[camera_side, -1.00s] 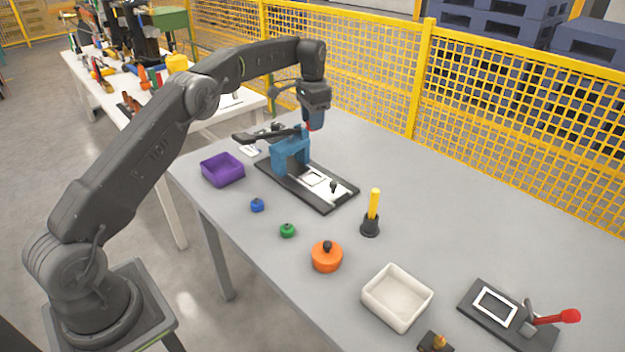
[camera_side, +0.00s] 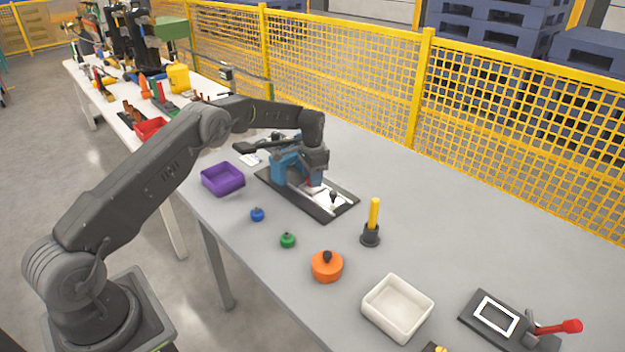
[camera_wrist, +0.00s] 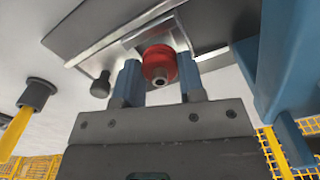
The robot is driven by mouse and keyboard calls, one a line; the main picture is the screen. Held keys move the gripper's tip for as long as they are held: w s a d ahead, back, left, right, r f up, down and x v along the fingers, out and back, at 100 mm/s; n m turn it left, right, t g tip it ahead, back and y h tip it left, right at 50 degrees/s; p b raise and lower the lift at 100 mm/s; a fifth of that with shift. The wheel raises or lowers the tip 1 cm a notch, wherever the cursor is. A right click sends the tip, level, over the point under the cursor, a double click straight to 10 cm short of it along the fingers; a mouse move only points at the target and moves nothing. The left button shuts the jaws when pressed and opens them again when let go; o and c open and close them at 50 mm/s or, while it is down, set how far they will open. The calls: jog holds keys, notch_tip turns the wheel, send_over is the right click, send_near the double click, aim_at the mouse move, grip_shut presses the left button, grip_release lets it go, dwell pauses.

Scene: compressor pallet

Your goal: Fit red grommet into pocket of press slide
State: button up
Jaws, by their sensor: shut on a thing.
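My gripper (camera_wrist: 159,72) has two blue fingers shut on the red grommet (camera_wrist: 160,60), which shows between the fingertips in the wrist view. In the side view my gripper (camera_side: 313,183) points down over the press slide (camera_side: 323,198), just in front of the blue press (camera_side: 283,160). The grommet is right at the pocket of the slide, a light metal plate (camera_wrist: 112,55) in the wrist view. I cannot tell whether it is seated in the pocket or just above it. The gripper hides most of the pocket in the side view.
A black knob (camera_side: 333,195) stands on the slide close to my gripper. The press's lever (camera_side: 262,146) is behind. A yellow peg in a black stand (camera_side: 372,215), orange lidded pot (camera_side: 327,265), purple tray (camera_side: 222,179) and white tray (camera_side: 377,315) stand around. The table's right back is clear.

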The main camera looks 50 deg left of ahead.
jog(key=shift+f, duration=0.65)
jog(key=shift+f, duration=0.1)
